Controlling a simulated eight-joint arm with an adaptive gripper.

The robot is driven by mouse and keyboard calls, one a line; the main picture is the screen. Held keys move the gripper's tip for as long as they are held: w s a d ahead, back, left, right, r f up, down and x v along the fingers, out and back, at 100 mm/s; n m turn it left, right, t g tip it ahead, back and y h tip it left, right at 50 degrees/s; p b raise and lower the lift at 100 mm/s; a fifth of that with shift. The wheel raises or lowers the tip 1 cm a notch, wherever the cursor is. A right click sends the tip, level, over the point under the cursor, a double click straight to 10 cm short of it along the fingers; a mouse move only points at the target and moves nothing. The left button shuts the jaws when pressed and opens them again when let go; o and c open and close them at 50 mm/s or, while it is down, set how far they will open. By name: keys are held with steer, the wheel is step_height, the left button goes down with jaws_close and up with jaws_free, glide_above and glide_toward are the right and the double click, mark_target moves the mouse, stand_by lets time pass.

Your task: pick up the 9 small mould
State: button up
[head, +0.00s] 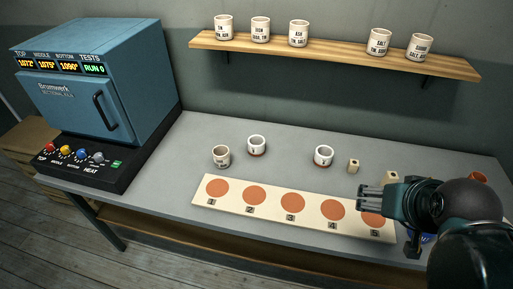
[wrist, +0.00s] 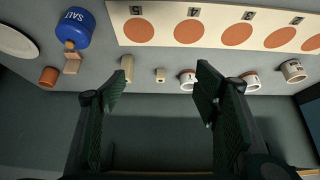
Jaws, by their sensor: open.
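Two small beige blocks stand on the grey table behind the test strip; their marks are too small to read. The smaller block (head: 354,166) is by the white cup and also shows in the wrist view (wrist: 160,75). The larger block (head: 391,178) is to its right in the head view and longer in the wrist view (wrist: 127,68). I cannot read which is the 9 small mould. My gripper (head: 366,198) is open and empty above the strip's right end. In the wrist view, the smaller block lies between the open fingers (wrist: 160,84), apart from them.
The strip (head: 222,204) has several numbered clay discs. White cups (head: 257,144) (head: 323,155) and a beige cup (head: 221,156) stand behind it. An orange pot (head: 478,177) and blue salt tub (wrist: 65,25) are nearby. A kiln (head: 98,90) stands left; a shelf (head: 330,56) holds cups.

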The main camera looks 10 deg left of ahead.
steer(key=w+a+r+n+g+p, duration=0.2)
steer(key=w+a+n+p, duration=0.15)
steer(key=w+a, duration=0.65)
steer(key=w+a+r+n+g+p, duration=0.2)
steer(key=w+a+n, duration=0.4)
steer(key=w, duration=0.6)
steer(key=w+a+f+n+g+p, duration=0.1)
steer(key=w+a+f+n, duration=0.1)
steer(key=a+f, duration=0.3)
steer(key=w+a+f+n+g+p, duration=0.1)
steer(key=w+a+f, duration=0.4)
steer(key=a, duration=0.6)
steer(key=w+a+f+n+g+p, duration=0.1)
steer(key=w+a+f+n+p, duration=0.1)
steer(key=w+a+f+n, duration=0.2)
steer(key=a+f, duration=0.2)
steer(key=a, duration=0.2)
steer(key=shift+w+a+f+p, duration=0.15)
steer(key=shift+a+f+p, duration=0.05)
steer(key=shift+a+p, duration=0.15)
steer(key=shift+f, duration=1.3)
